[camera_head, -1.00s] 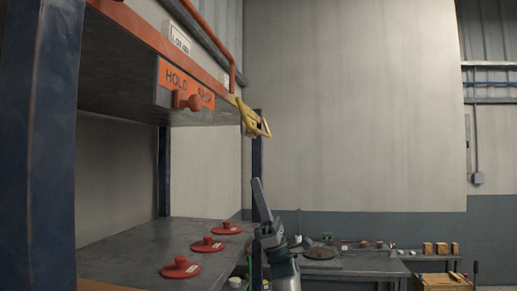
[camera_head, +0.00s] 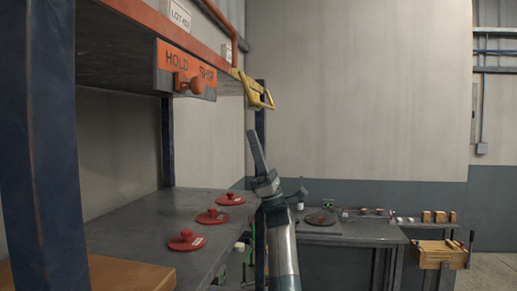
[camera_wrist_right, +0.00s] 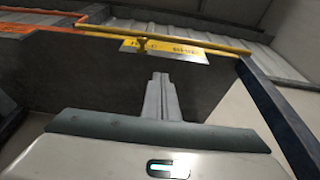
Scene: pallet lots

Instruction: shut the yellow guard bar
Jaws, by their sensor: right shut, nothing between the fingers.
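The yellow guard bar (camera_head: 258,93) is at the right end of the upper shelf's front edge, seen nearly end-on in the head view. In the right wrist view the yellow bar (camera_wrist_right: 200,43) runs across the top, above a yellow plate (camera_wrist_right: 165,51) with lettering too blurred to read. My right gripper (camera_head: 254,142) points up below the bar, apart from it. Its fingers are together and empty, and they also show in the right wrist view (camera_wrist_right: 161,95), below the plate. I cannot tell how far the bar is swung. My left gripper is not in view.
An orange HOLD/SHIP sign (camera_head: 188,67) with a red knob (camera_head: 189,84) hangs at the shelf front. Red knobbed discs (camera_head: 187,240) sit on the lower shelf (camera_head: 140,229). A blue post (camera_head: 42,150) stands at left. A bench (camera_head: 350,233) and wooden crate (camera_head: 440,254) are at right.

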